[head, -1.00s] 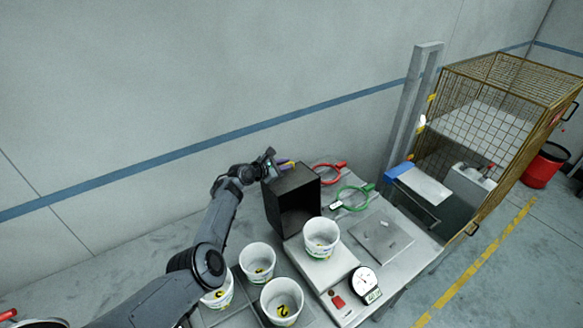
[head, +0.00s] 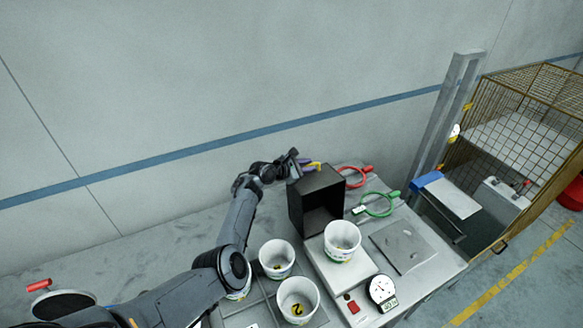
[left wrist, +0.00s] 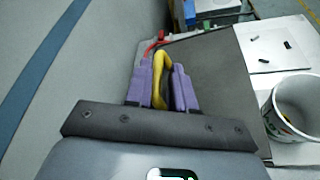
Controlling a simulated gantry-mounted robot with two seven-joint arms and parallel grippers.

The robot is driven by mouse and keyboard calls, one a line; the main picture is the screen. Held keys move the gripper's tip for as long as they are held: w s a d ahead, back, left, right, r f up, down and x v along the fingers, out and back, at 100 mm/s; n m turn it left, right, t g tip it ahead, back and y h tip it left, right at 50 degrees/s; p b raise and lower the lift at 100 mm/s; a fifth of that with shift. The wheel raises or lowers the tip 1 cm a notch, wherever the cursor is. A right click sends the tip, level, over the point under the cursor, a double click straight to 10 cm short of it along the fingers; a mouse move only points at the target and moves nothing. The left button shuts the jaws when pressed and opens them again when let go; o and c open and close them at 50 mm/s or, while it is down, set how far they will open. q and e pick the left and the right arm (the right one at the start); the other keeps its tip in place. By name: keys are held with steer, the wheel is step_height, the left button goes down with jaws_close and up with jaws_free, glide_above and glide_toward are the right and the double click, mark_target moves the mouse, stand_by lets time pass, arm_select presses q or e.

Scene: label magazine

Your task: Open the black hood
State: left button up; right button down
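The black hood (head: 303,195) is a box on the table behind the white scale (head: 338,272), its dark open side facing the front. A yellow handle (head: 313,166) shows at its far top edge. My left gripper (head: 303,163) reaches over the hood's far left top corner. In the left wrist view its purple fingers (left wrist: 161,88) lie close on both sides of the yellow handle (left wrist: 159,70) and look shut on it. The hood's grey-black face (left wrist: 215,75) is right of the fingers. My right gripper is not in view.
A white tub (head: 342,236) stands on the scale, close before the hood. More tubs (head: 298,296) stand at the front left. A red ring tool (head: 356,172) and a green one (head: 380,208) lie right of the hood. A wire cage (head: 530,110) stands beyond.

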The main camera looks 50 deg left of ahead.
arm_select(q)
steer(key=d+v, duration=0.1)
steer(key=v, duration=0.7)
steer(key=shift+s+a+p, duration=0.3)
steer(key=shift+a+p, duration=0.1)
steer(key=shift+a, duration=0.05)
steer(key=s+d+f+m+g+y+p, duration=0.1)
steer(key=s+d+f+m+g+y, duration=0.15)
steer(key=s+m, duration=0.4)
steer(key=s+d+f+m+g+y+p, duration=0.1)
steer(key=s+f+m+g+y+p, duration=0.1)
steer(key=s+f+m+g, duration=0.35)
steer(key=s+d+r+m+g+h+p, duration=0.2)
steer(key=s+d+r+m+h, duration=0.1)
steer(key=s+d+m, duration=1.5)
steer(key=s+d, duration=0.7)
steer(key=d, duration=0.3)
steer(key=shift+s+d+m, duration=0.2)
steer(key=shift+s+m, duration=0.15)
steer(key=shift+m, duration=0.05)
